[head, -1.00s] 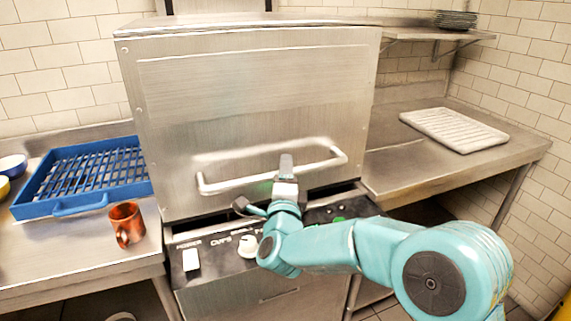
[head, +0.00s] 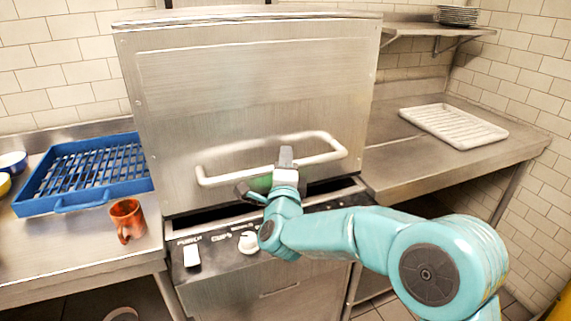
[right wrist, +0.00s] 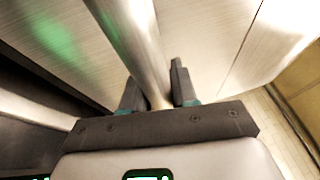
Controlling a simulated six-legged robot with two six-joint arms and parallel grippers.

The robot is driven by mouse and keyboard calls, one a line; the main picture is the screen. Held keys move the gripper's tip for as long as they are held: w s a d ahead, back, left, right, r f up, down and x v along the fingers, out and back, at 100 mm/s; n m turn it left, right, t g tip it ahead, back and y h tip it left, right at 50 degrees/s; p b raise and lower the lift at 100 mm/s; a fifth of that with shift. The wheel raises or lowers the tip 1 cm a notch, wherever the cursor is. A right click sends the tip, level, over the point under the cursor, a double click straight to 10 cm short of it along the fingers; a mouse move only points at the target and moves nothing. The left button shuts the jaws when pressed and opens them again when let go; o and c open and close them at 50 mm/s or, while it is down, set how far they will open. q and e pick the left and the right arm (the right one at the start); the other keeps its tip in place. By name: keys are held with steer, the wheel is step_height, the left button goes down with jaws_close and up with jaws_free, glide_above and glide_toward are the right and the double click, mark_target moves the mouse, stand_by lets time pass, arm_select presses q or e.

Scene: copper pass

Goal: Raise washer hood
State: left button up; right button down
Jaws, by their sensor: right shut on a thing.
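The washer hood (head: 250,95) is a large brushed steel box in the middle of the head view. Its lower edge stands a little above the control panel, with a dark gap below it. A pale bar handle (head: 322,157) runs across the hood's lower front. My right gripper (head: 285,160) is shut on the handle near its middle. In the right wrist view the handle bar (right wrist: 135,45) passes between the two fingers of my right gripper (right wrist: 158,90). My left gripper does not show.
A blue rack (head: 85,170) and a copper mug (head: 127,220) stand on the left counter. A white ribbed tray (head: 453,126) lies on the right counter. Plates (head: 457,15) are stacked on the shelf (head: 415,32) above it. The control panel (head: 215,250) has a knob and switch.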

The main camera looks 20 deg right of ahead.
steer(key=p, duration=0.7)
glide_toward(286, 72)
steer(key=x, duration=0.5)
steer(key=shift+d, duration=0.1)
step_height(286, 72, up, 19)
steer(key=p, duration=1.1)
steer(key=shift+p, duration=0.35)
steer(key=shift+w+f, duration=0.1)
steer(key=shift+f, duration=0.05)
steer(key=c, duration=1)
jaws_free()
steer(key=shift+o, duration=0.2)
steer(key=b+v, duration=0.6)
steer(key=v, duration=1)
steer(key=shift+f, duration=0.15)
